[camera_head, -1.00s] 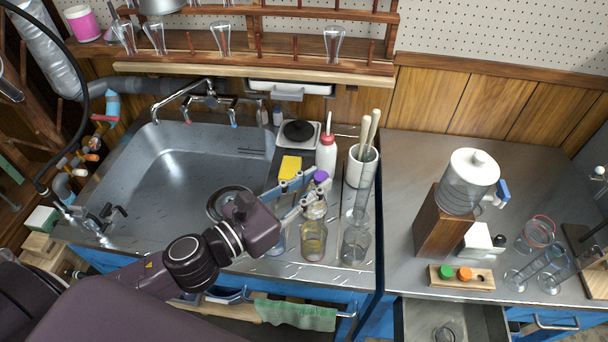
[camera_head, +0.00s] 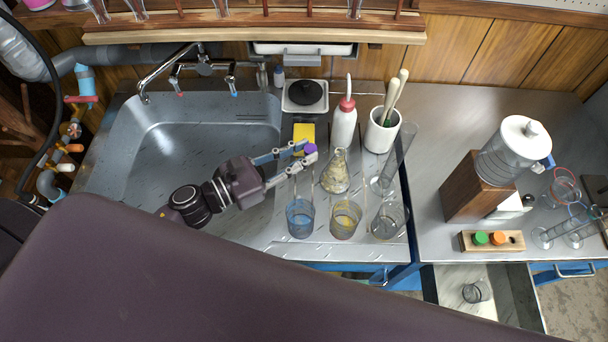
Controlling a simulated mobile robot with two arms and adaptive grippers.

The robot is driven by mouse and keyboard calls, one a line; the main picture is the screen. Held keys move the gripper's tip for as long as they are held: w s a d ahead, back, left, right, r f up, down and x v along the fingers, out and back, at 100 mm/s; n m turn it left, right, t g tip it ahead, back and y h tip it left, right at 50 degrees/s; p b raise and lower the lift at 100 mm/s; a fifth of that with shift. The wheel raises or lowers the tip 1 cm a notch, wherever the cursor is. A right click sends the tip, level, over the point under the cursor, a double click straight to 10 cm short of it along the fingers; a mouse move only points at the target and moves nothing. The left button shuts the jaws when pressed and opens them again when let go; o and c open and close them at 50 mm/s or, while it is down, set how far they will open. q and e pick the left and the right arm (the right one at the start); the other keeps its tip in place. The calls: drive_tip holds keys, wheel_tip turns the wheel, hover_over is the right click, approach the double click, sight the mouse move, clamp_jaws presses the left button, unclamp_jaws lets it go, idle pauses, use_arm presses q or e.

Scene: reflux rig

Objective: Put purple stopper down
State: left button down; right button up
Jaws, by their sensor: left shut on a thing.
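The purple stopper (camera_head: 311,149) is in the grip of my left gripper (camera_head: 305,154), at the tips of its blue-grey fingers. It is raised above the steel counter, just in front of the yellow sponge in this view. A conical flask (camera_head: 336,175) with yellowish contents stands right beside it, with no stopper in its mouth. A wooden stopper block (camera_head: 513,241) on the right-hand counter holds a green stopper (camera_head: 480,238) and an orange stopper (camera_head: 498,238). My right gripper is not in view.
Glass beakers (camera_head: 300,219) stand along the counter's front edge, with a tall cylinder (camera_head: 397,160) near them. A red-capped bottle (camera_head: 344,126) and a white crock (camera_head: 381,134) stand behind. An open drawer (camera_head: 512,305) is at lower right. Bare counter (camera_head: 435,185) lies left of the wooden stand.

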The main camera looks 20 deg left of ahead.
sight(301, 183)
use_arm(q)
wheel_tip(301, 183, down, 10)
drive_tip(key=shift+b, duration=0.4)
drive_tip(key=shift+f, duration=0.15)
drive_tip(key=c, duration=1.7)
unclamp_jaws()
